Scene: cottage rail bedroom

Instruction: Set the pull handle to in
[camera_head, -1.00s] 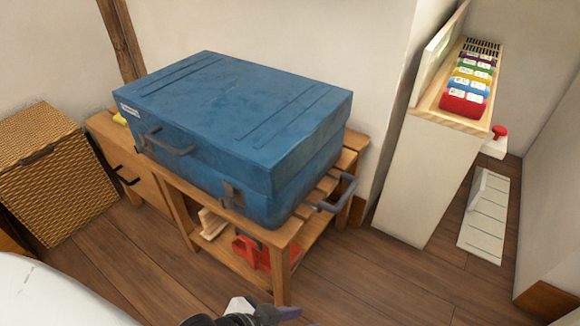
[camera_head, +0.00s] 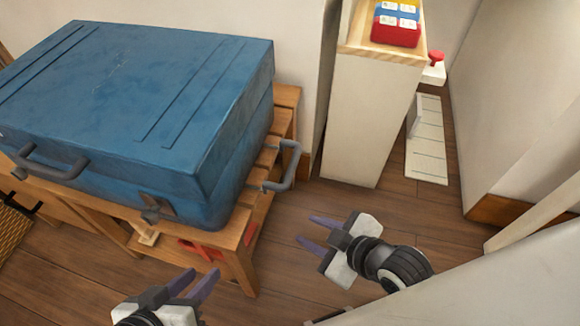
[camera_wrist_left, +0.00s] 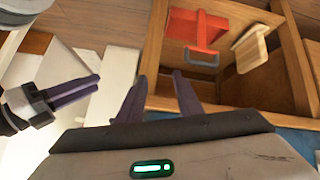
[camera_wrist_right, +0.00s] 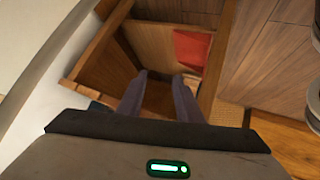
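A grey U-shaped pull handle (camera_head: 288,168) sticks out from the right end of the slatted wooden bench (camera_head: 236,262), beside the blue case (camera_head: 150,110). My left gripper (camera_head: 202,277) is open and empty at the bottom of the head view, in front of the bench and apart from the handle; its fingers (camera_wrist_left: 158,80) show in the left wrist view. My right gripper (camera_head: 307,229) is open and empty, below and right of the handle in the picture and not touching it; its fingers (camera_wrist_right: 159,77) show in the right wrist view.
The blue case has its own grey carrying handle (camera_head: 48,168). A red item (camera_wrist_left: 195,30) and a small wooden piece (camera_wrist_left: 250,48) lie under the bench. A white cabinet (camera_head: 372,110) stands right of the bench, with wooden floor (camera_head: 350,205) between. A red knob (camera_head: 436,56) is behind.

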